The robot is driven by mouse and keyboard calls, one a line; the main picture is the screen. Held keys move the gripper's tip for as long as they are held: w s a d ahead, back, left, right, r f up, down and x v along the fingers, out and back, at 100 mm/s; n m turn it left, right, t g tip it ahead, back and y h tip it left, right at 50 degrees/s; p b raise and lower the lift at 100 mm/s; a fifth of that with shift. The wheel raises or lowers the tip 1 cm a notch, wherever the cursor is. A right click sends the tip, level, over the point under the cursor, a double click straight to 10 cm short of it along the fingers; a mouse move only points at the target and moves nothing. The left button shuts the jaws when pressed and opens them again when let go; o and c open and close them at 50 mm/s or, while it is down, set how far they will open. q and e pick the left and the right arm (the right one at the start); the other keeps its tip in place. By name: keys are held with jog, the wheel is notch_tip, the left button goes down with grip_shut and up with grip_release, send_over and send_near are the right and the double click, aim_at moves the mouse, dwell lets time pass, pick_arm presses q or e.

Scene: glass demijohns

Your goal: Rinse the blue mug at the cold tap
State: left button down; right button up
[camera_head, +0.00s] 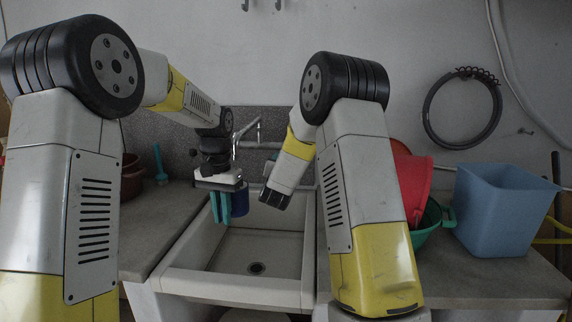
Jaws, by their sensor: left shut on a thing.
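My left gripper (222,208), with teal fingers pointing down, is shut on the blue mug (241,201) over the left part of the sink (235,285). The mug is partly hidden by the fingers, and I cannot tell which part of it they hold. The metal tap (258,131) stands at the back of the sink, behind and slightly right of the mug. I cannot see whether water runs. My right forearm reaches over the right side of the sink; its gripper fingers cannot be made out.
The drain (256,268) is bare. Right of the sink, a red container (413,185), a green basin (432,226) and a blue bin (505,212) crowd the counter (490,280). A brown pot (131,176) stands at the back left. The left counter front is clear.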

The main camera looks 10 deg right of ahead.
jog(key=shift+v, duration=1.15)
pick_arm(q)
jog(key=s+a, duration=0.2)
jog(key=s, duration=0.5)
jog(key=shift+s+a, duration=0.25)
jog(key=shift+a, duration=0.1)
dwell(0.8)
jog(key=s+a+r, duration=0.1)
jog(key=s+r, duration=0.3)
jog(key=shift+s+a, duration=0.3)
jog(key=shift+s, duration=0.1)
dwell(0.9)
